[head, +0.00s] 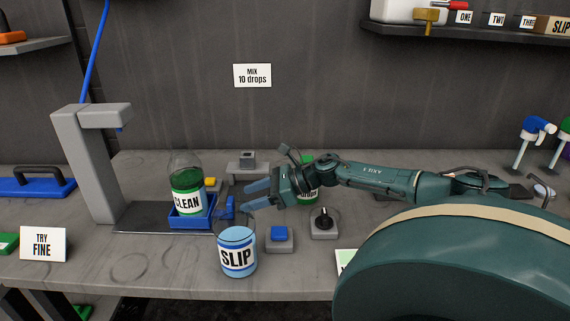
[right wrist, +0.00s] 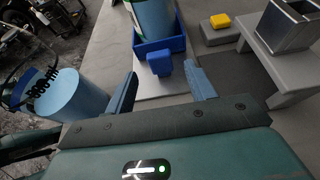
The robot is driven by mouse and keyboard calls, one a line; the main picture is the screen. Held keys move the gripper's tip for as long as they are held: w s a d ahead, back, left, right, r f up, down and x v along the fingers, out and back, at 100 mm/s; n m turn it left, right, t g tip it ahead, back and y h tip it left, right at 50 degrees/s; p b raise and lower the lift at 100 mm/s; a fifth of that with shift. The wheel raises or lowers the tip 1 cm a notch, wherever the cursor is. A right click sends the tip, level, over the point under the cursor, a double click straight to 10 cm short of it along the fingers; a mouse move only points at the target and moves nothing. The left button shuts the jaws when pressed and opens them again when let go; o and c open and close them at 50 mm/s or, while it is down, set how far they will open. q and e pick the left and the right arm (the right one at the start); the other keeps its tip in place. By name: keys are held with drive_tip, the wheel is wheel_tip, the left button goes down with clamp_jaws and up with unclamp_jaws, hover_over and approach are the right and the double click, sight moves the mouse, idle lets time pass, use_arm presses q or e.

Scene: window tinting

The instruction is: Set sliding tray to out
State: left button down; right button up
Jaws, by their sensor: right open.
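The sliding tray (head: 192,223) is a small blue box with a blue knob handle (head: 230,206) on its right side. It sits on a flat plate (head: 135,222) at the foot of the grey stand and holds the green CLEAN bottle (head: 187,199). My right gripper (head: 248,197) reaches in from the right, with its fingers pointing at the handle. In the right wrist view, the tray (right wrist: 177,45) is just ahead and the handle (right wrist: 162,67) lies between the open fingers, with visible gaps on both sides. My left gripper is not in view.
A SLIP jar (head: 237,252) with blue liquid stands close in front of my right gripper. A blue button (head: 279,233) and a black knob (head: 323,219) are to its right. A yellow button (right wrist: 220,21) and a grey holder (right wrist: 288,25) lie behind.

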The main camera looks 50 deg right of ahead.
drive_tip(key=shift+v, duration=1)
drive_tip(key=p+v, duration=0.2)
drive_tip(key=v, duration=0.2)
drive_tip(key=shift+a+p, duration=0.1)
drive_tip(key=shift+p, duration=0.2)
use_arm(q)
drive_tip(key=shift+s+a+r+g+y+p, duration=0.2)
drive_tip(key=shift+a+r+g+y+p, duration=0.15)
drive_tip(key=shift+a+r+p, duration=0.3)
use_arm(e)
drive_tip(key=v, duration=0.4)
drive_tip(key=shift+f, duration=0.15)
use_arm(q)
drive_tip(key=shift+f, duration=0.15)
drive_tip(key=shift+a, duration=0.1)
